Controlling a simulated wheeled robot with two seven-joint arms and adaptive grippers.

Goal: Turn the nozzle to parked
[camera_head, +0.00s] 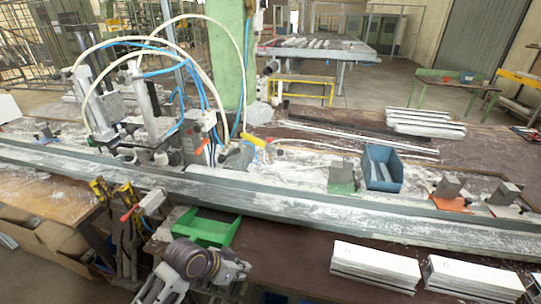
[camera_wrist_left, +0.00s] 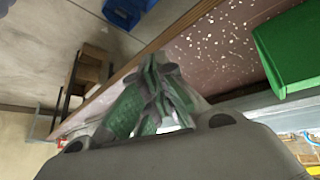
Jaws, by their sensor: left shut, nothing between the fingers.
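I cannot clearly single out the nozzle. A small yellow part (camera_head: 253,140) sticks out at the right of the clamp machine, behind the long grey beam; its setting cannot be read. My right gripper is not in view.
The long grey beam (camera_head: 330,211) crosses the bench. The green tray (camera_head: 232,233) is just beyond my left wrist. A blue bin (camera_head: 383,168) stands on the far side. Hoses arch over the clamp machine (camera_head: 150,112). White profiles (camera_head: 375,266) lie at front right.

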